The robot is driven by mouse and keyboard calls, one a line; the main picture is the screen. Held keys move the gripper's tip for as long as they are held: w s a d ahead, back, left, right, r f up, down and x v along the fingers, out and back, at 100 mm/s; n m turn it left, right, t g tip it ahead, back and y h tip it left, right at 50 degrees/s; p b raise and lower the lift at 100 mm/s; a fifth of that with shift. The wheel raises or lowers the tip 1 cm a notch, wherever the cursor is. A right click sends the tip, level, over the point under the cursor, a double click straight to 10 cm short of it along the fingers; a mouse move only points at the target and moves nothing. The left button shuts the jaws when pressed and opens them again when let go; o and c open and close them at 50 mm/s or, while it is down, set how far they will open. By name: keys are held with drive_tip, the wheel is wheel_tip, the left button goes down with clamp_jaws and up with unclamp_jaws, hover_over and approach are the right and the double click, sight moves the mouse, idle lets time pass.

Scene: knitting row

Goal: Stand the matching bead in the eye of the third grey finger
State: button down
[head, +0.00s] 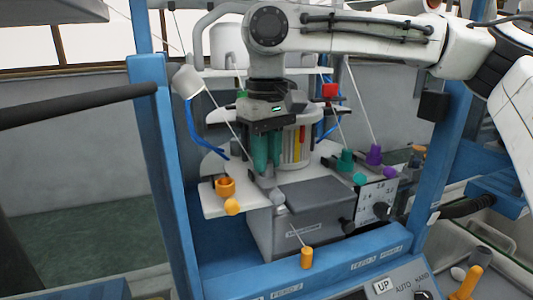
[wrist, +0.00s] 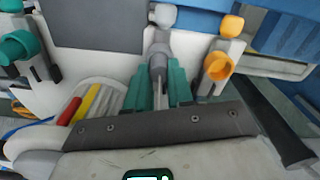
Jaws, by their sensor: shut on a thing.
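My gripper (head: 266,166) points down at the front of the white plate, its teal fingers shut on a grey bead (wrist: 158,62). In the wrist view the fingers (wrist: 161,84) close on both sides of it. The bead is at a grey finger with a grey ball (head: 277,197) at its tip; that ball also shows in the wrist view (wrist: 162,15). I cannot tell whether the bead is seated in the eye or just above it. An orange bead (head: 225,186) stands on the neighbouring finger, with an orange ball (head: 232,207). Teal (head: 346,160) and purple (head: 374,155) beads stand to the right.
A grey box (head: 315,232) with knobs sits below the plate (head: 210,203). Blue posts (head: 160,160) flank the row. A rack with red and yellow strips (head: 300,145) stands behind my gripper. An orange peg (head: 307,258) stands on the front blue rail (head: 350,254). Thin yarns hang nearby.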

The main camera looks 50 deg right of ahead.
idle(0.3)
drive_tip(key=c, duration=0.9)
unclamp_jaws()
wheel_tip(320, 180, up, 11)
drive_tip(key=shift+f+b, duration=0.15)
drive_tip(key=shift+b, duration=0.25)
